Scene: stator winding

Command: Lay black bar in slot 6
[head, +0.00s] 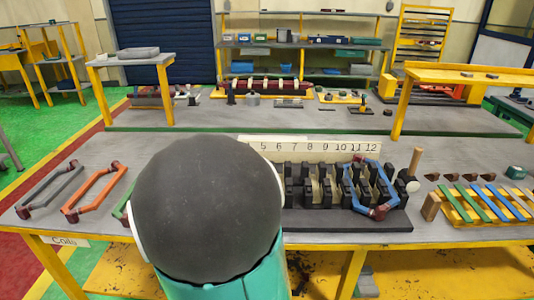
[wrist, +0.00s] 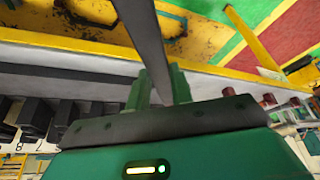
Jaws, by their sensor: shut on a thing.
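My gripper (wrist: 160,85) shows in the wrist view, its green fingers closed on the black bar (wrist: 148,35). The bar runs from between the fingers up past the top edge of that view. In the head view, my arm's round dark joint hides the gripper and the bar. The stator block (head: 350,222) stands on the table with rows of black teeth and a numbered strip (head: 320,148) behind. The digit 6 shows just right of my arm; slot 6 itself is partly hidden. In the wrist view, black teeth (wrist: 35,115) lie left of the gripper, apart from it.
A blue coil (head: 383,178) sits in the right-hand slots. Grey (head: 50,190) and orange (head: 92,192) coils lie on the table at left, with a green one half hidden. At right are a mallet (head: 415,170) and a rack of coloured strips (head: 488,203).

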